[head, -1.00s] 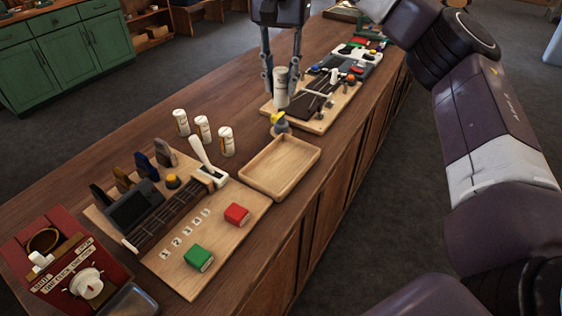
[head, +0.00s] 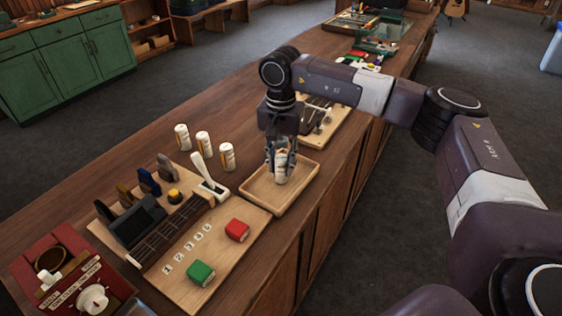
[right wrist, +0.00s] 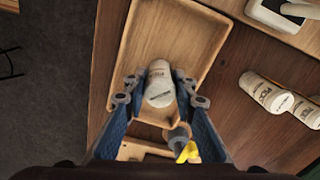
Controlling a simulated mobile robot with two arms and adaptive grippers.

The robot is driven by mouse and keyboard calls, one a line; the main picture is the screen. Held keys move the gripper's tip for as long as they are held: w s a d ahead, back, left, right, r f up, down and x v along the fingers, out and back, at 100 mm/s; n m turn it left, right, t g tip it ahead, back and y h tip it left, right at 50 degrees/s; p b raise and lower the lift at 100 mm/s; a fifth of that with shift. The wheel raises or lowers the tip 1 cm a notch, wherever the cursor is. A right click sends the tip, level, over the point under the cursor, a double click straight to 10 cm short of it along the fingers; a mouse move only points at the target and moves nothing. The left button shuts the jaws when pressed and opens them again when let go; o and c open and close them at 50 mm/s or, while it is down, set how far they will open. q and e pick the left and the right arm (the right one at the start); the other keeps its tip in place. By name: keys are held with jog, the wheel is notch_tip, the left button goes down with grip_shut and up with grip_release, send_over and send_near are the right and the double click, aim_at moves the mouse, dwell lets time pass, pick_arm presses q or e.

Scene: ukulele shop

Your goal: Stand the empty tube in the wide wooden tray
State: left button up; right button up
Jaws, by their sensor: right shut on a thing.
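The empty tube (head: 281,167), pale with printed lettering, is held by my right gripper (head: 280,174). The wide wooden tray (head: 262,191), shallow and light brown, lies under the tube. The tray's bare floor also shows in the right wrist view (right wrist: 165,35). The tube is over the tray's floor, inside the rim outline, nearer the far end. I cannot tell whether its base touches the floor. My left gripper is not in view.
Three similar pale tubes (head: 204,143) stand on the counter left of the tray. A board with a fretboard, lever, red block (head: 237,230) and green block (head: 201,273) lies in front. A yellow-topped item (right wrist: 187,150) stands close beside the tray.

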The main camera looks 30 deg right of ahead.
jog(key=shift+f, duration=0.2)
jog(key=shift+f, duration=0.25)
jog(key=o, duration=1.1)
jog(key=shift+r, duration=0.1)
jog(key=shift+o, duration=0.2)
